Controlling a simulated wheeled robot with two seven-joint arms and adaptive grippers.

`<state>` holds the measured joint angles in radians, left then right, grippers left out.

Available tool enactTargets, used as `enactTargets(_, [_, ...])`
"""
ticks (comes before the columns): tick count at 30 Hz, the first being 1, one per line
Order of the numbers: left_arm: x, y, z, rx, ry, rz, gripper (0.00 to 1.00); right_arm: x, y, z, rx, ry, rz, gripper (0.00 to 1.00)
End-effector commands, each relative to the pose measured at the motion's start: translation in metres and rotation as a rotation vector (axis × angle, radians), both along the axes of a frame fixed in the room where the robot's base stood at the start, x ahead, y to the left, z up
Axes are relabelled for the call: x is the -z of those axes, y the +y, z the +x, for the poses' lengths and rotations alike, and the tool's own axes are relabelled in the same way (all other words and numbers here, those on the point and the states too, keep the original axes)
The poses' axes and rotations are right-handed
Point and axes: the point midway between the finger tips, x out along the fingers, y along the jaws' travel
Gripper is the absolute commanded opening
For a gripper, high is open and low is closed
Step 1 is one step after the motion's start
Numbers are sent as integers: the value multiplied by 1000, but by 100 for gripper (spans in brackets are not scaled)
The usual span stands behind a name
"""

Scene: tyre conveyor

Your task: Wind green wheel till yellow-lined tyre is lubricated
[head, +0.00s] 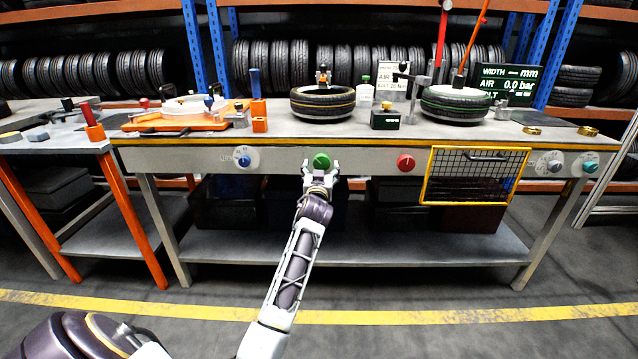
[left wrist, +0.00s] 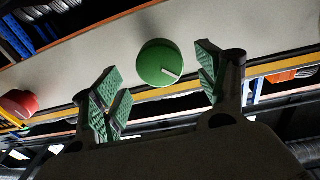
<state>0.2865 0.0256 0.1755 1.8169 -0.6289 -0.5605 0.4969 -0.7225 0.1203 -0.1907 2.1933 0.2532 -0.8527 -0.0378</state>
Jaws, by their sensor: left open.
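The green wheel (head: 321,160) is a round knob on the front panel of the workbench. It also shows in the left wrist view (left wrist: 160,63), with a pale pointer line towards its lower right. My left gripper (head: 321,170) is open just in front of the green wheel; in the left wrist view its green-padded fingers (left wrist: 160,85) stand apart on either side below the wheel. I cannot tell whether they touch it. The yellow-lined tyre (head: 322,103) lies flat on the bench above the wheel. My right gripper is not in view.
A green-lined tyre (head: 455,103) lies to the right on the bench. A red knob (head: 405,162), a blue knob (head: 243,160) and a yellow-framed mesh basket (head: 474,176) are on the front panel. An orange fixture (head: 175,121) stands at the left. The floor ahead is clear.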

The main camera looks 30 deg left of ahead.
Motion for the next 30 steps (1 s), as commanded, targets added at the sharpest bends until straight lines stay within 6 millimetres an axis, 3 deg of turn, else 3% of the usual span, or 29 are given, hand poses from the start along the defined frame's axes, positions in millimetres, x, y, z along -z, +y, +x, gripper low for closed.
enactTargets(18, [4,-30,-55,0,0,-1,74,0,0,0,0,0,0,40])
enactTargets(30, [4,-36,-67,0,0,0,74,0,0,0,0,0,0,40])
